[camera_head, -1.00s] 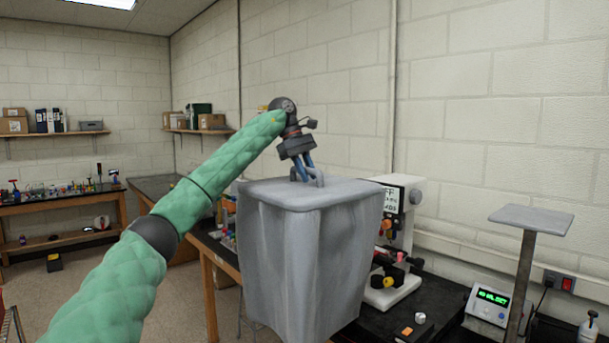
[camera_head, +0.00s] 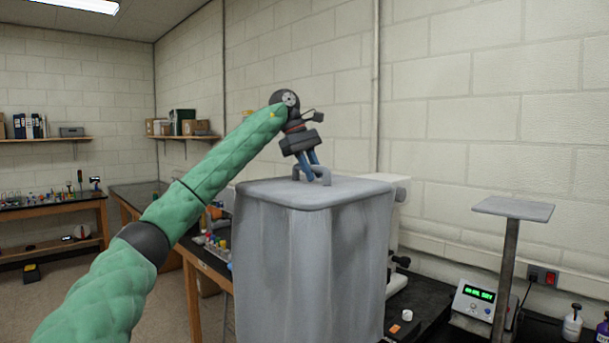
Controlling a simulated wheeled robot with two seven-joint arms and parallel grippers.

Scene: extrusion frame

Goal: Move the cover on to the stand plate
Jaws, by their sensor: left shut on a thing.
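The cover (camera_head: 310,260) is a grey draped box with a flat top and a small loop handle on it. My left gripper (camera_head: 312,173) is shut on this handle from above, and the cover hangs upright in front of the bench. The cover's lower edge is cut off by the picture's bottom. The stand plate (camera_head: 513,208) is a flat grey square on a dark post at the right; its top is bare. The cover is to the left of the plate, apart from it. My right gripper is not in view.
A white instrument (camera_head: 396,277) stands on the black bench, mostly hidden behind the cover. A meter with a green display (camera_head: 476,300) stands left of the post. Bottles (camera_head: 572,322) stand at the lower right. The air between cover and plate is clear.

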